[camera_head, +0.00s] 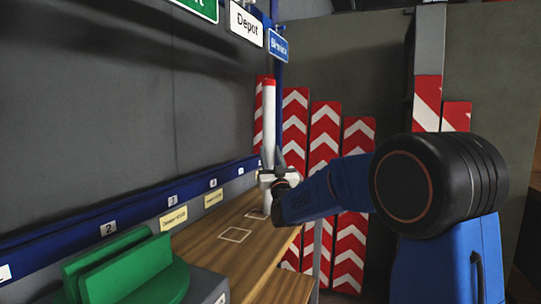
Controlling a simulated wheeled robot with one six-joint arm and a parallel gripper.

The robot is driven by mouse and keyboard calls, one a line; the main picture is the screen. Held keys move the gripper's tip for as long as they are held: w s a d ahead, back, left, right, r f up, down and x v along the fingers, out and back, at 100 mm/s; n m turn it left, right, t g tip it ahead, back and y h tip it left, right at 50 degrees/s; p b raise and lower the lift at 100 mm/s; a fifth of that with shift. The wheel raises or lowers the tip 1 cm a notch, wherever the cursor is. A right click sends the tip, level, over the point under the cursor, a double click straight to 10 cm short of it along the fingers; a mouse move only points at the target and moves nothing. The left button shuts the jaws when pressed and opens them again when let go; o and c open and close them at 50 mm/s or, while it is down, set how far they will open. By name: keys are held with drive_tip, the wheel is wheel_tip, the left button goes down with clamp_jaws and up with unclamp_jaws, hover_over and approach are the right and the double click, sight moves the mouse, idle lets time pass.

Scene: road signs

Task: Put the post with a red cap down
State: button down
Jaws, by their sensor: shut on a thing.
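The post with a red cap (268,125) is white, slim and upright, with its red top near the sign rail. My gripper (272,178) is shut on it at the lower part. My blue arm reaches in from the right. The lower end of the post shows below my gripper, above or at the wooden shelf (207,265); I cannot tell whether it touches the wood. My gripper hides part of the post.
The shelf has outlined squares (235,235), one of them empty. A blue rail (130,228) with numbered labels runs along the wall. A green slotted block (125,270) stands at front left. Red-and-white chevron boards (325,140) stand behind.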

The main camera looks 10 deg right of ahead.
idle(0.3)
drive_tip(key=c, duration=1.2)
unclamp_jaws()
drive_tip(key=shift+f, duration=0.1)
drive_tip(key=shift+o, duration=0.2)
drive_tip(key=v, duration=0.7)
drive_tip(key=shift+s, duration=0.25)
